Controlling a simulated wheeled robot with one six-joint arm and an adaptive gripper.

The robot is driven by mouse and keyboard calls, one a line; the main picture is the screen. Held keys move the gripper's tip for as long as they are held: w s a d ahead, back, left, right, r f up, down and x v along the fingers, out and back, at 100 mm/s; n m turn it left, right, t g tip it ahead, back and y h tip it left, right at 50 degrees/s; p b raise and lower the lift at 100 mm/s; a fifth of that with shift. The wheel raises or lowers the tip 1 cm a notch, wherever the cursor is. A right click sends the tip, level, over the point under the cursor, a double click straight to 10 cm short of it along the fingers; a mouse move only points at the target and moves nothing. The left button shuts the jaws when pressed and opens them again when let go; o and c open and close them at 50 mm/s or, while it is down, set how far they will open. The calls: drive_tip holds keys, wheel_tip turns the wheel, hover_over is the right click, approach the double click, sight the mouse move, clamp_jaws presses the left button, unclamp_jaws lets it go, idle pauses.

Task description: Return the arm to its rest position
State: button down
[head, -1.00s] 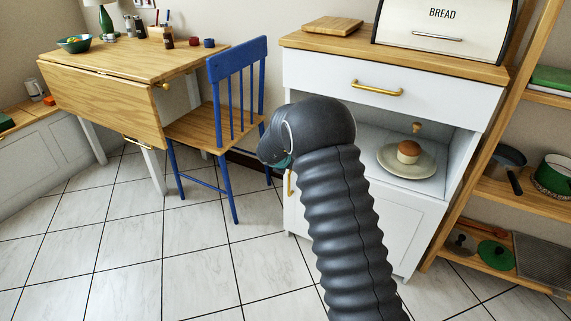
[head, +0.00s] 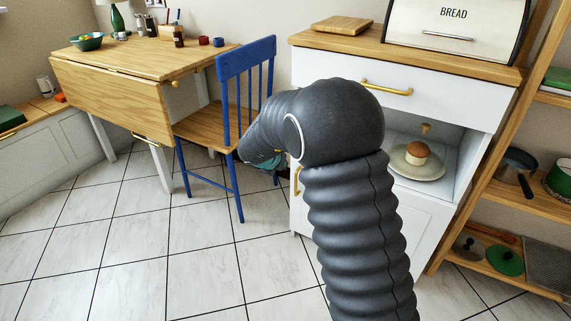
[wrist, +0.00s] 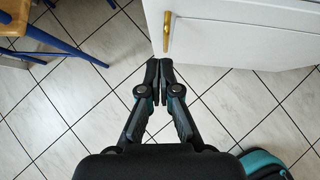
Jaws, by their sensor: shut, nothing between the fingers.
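My gripper (wrist: 160,84) shows in the wrist view with its two fingers together, shut and empty, above the tiled floor. A white cabinet door with a brass handle (wrist: 168,34) lies just beyond the fingertips in that view. In the head view my dark arm rises in front of the white cabinet (head: 335,77) and bends to the left. The fingers are hidden there behind the arm.
A blue chair (head: 247,90) stands left of my arm, by a wooden drop-leaf table (head: 110,95). Open shelves (head: 540,205) stand at right. The floor (head: 130,240) at front left is clear.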

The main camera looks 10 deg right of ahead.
drive_tip(key=a+n+t+y, duration=0.1)
drive_tip(key=a+n+y, duration=0.55)
drive_tip(key=n, duration=0.75)
drive_tip(key=s+a+r+n+g+y, duration=0.1)
drive_tip(key=s+a+r+n, duration=0.1)
drive_tip(key=s+n, duration=0.45)
drive_tip(key=s+a+r+n+g+y, duration=0.1)
drive_tip(key=s+a+r+n+y, duration=0.15)
drive_tip(key=s+n, duration=0.45)
drive_tip(key=s+d+r+n+h, duration=0.2)
drive_tip(key=s+d, duration=0.4)
drive_tip(key=s, duration=0.3)
drive_tip(key=s+d+r+n+h, duration=0.1)
drive_tip(key=s+d+r+n, duration=0.3)
drive_tip(key=s+d+n, duration=0.3)
drive_tip(key=s+d+r+n+g+h, duration=0.1)
drive_tip(key=s+d+n, duration=0.4)
drive_tip(key=s, duration=0.7)
wheel_tip(320, 180, up, 3)
drive_tip(key=shift+s+d+f+h, duration=0.1)
drive_tip(key=shift+s+d+h, duration=0.15)
drive_tip(key=shift+d+h, duration=0.65)
drive_tip(key=shift+d, duration=0.1)
